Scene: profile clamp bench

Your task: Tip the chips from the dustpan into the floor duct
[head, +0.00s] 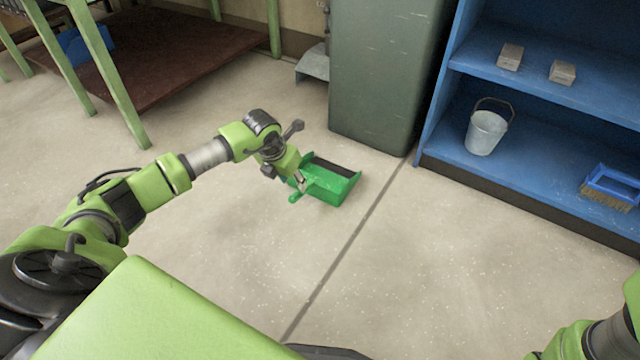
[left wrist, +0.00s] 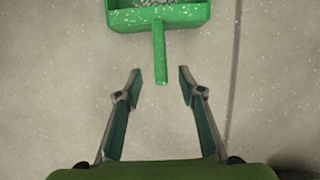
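The green dustpan (head: 330,186) lies on the floor in front of the dark green cabinet. In the left wrist view its pan (left wrist: 180,13) is at the top edge, with grey chips (left wrist: 155,3) partly in view. Its handle (left wrist: 159,58) points towards my left gripper (left wrist: 159,72). That gripper is open, with the handle's end between its fingertips and visible gaps on both sides. In the head view my left gripper (head: 299,181) is over the handle side of the dustpan. A grey metal flared piece (head: 313,66) low by the wall looks like the floor duct.
The tall green cabinet (head: 382,80) stands just behind the dustpan. A blue shelf (head: 540,180) at right holds a bucket (head: 486,132), two blocks and a blue brush (head: 611,187). A green-legged table (head: 110,72) stands at left. The floor between is clear.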

